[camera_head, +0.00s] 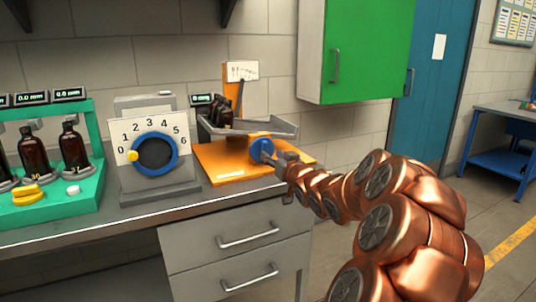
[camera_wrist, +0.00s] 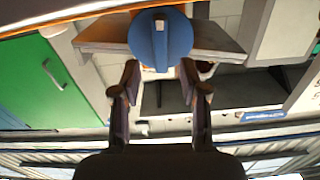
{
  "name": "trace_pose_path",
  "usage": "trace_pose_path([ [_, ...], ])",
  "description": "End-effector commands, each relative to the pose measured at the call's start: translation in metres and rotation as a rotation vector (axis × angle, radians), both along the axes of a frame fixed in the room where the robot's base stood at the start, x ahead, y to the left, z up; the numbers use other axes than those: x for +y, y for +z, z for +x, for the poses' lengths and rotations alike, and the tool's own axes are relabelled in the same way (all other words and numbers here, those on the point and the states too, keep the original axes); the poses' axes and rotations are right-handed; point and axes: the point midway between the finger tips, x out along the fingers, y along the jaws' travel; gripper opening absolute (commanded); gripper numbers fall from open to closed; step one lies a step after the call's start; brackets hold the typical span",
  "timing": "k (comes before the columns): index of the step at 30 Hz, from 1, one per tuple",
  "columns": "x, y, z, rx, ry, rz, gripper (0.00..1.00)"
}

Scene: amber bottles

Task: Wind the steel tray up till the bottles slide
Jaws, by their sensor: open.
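The steel tray (camera_head: 262,129) sits above an orange base (camera_head: 207,160) on the bench; its exact tilt is hard to judge. Dark amber bottles (camera_head: 221,111) stand close together at its left end. A blue round knob (camera_head: 260,149) is at the front of the base. In the wrist view, the knob (camera_wrist: 160,38) shows a raised bar across its face, with the tray (camera_wrist: 217,40) behind it. My gripper (camera_head: 277,160) is in front of the knob. In the wrist view, my gripper (camera_wrist: 159,73) is open and empty, its fingertips just short of the knob.
An orange post with a white scale card (camera_head: 242,71) rises behind the tray. Left are a grey box with a numbered blue dial (camera_head: 155,153) and a green rack (camera_head: 75,195) with more bottles. A green cabinet (camera_head: 365,50) hangs above right. Drawers (camera_head: 238,245) are below.

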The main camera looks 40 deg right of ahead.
Motion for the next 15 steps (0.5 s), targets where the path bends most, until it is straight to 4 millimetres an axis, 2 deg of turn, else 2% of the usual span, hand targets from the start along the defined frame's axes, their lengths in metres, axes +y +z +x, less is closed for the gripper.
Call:
trace_pose_path([
  [3, -0.003, 0.000, 0.016, 0.000, 0.004, 0.000, 0.44],
  [7, -0.008, 0.000, 0.028, -0.001, 0.002, -0.001, 0.44],
  [15, -0.012, 0.000, 0.037, 0.001, 0.001, 0.000, 0.44],
])
